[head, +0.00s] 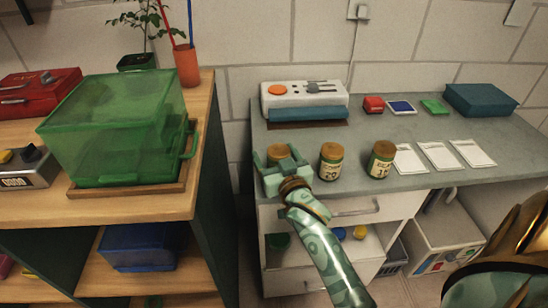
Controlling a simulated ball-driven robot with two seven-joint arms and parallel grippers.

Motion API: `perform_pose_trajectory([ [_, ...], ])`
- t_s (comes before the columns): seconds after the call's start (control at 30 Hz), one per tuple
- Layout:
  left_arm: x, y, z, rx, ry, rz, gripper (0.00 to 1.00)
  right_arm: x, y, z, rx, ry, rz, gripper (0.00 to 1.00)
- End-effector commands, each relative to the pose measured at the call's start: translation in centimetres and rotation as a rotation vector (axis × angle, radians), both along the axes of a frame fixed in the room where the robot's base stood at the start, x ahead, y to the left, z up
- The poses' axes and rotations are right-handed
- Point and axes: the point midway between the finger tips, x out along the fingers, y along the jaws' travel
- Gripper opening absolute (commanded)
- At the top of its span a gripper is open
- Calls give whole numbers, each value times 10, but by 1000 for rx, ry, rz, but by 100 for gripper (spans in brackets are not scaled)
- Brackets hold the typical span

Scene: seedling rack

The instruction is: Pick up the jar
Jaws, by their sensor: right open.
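Three jars with brown-gold lids stand in a row on the grey worktop. The left jar (278,152) is partly hidden by my right gripper (275,159); mostly its lid shows. The middle jar (331,162) and the right jar (381,160) stand upright with pale labels, apart from the gripper. My right gripper is open, with its green fingers spread to either side of the left jar as seen from here. I cannot tell whether they touch it. My left gripper is not in view.
A white device (304,98) stands behind the jars on the worktop (480,182). White cards (438,155) lie right of the jars. A teal box (481,99) stands at the back right. A green translucent bin (115,130) is on the wooden shelf at left. A drawer handle (356,209) juts out below.

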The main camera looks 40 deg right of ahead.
Motion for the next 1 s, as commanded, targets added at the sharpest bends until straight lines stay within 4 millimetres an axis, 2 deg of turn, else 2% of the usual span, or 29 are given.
perform_pose_trajectory([
  [0.13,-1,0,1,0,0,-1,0,0,0,1,1,-1,0,75],
  [0.17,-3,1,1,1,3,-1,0,0,0,1,1,-1,0,69],
  [0.3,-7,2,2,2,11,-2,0,0,0,1,1,0,0,30],
  [0.33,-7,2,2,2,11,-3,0,0,0,1,0,0,0,24],
  [0.6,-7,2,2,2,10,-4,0,0,0,2,1,-1,0,24],
  [0.73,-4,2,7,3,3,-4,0,0,0,9,1,-3,0,24],
  [0.93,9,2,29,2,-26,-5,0,0,0,43,0,-8,0,24],
  [1.0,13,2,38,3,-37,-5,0,-13,-3,56,-1,-7,0,24],
])
